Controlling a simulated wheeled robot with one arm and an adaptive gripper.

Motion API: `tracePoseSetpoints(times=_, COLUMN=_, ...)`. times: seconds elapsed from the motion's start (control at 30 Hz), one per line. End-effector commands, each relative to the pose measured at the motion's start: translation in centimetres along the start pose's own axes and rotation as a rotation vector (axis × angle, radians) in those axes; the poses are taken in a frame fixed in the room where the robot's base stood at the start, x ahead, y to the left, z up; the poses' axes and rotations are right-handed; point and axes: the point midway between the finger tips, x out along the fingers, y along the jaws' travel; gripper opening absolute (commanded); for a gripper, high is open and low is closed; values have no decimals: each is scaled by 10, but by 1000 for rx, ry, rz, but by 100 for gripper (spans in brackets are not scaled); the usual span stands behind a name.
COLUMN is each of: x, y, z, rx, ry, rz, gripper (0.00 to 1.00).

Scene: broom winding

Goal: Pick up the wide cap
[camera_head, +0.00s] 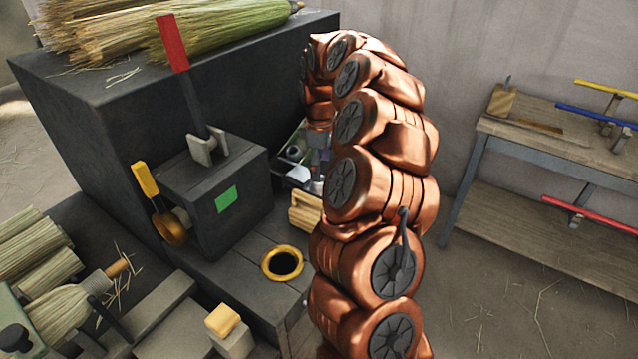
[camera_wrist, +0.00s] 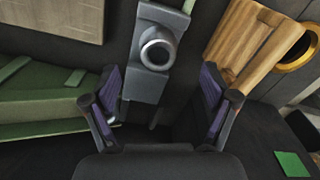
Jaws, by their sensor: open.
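My gripper (camera_wrist: 160,108) is open, with a dark finger on each side and nothing between the fingertips. Just beyond the fingertips in the wrist view, a round silver cap-like piece (camera_wrist: 157,50) with a dark centre sits on a grey block (camera_wrist: 148,82). It may be the wide cap; I cannot tell for sure. The gripper does not visibly touch it. In the head view my copper-coloured arm reaches behind the dark machine and hides much of this area. A wide yellow ring with a black centre (camera_head: 283,263) lies on the dark ledge, also in the wrist view (camera_wrist: 297,50).
A ridged wooden block (camera_wrist: 247,42) stands right of the fingers, and a green tray-like part (camera_wrist: 45,97) is close on the left. A dark box with a red-tipped lever (camera_head: 172,43) and a yellow-handled crank (camera_head: 145,180) stands nearby. A workbench (camera_head: 560,135) is at right.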

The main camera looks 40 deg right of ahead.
Motion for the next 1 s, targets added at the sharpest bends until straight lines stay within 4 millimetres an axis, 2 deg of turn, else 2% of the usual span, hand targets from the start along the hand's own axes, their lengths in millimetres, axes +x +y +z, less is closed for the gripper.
tracePoseSetpoints(times=0.17, x=10, y=0, z=0, rx=1, ry=1, rz=-1, gripper=86)
tracePoseSetpoints(times=0.5, x=51, y=1, z=-2, rx=0, ry=0, rz=-2, gripper=86)
tracePoseSetpoints(times=0.73, x=54, y=2, z=-2, rx=1, ry=2, rz=2, gripper=86)
tracePoseSetpoints(times=0.77, x=54, y=2, z=-2, rx=1, ry=2, rz=2, gripper=84)
tracePoseSetpoints(times=1.0, x=54, y=2, z=-2, rx=1, ry=2, rz=1, gripper=59)
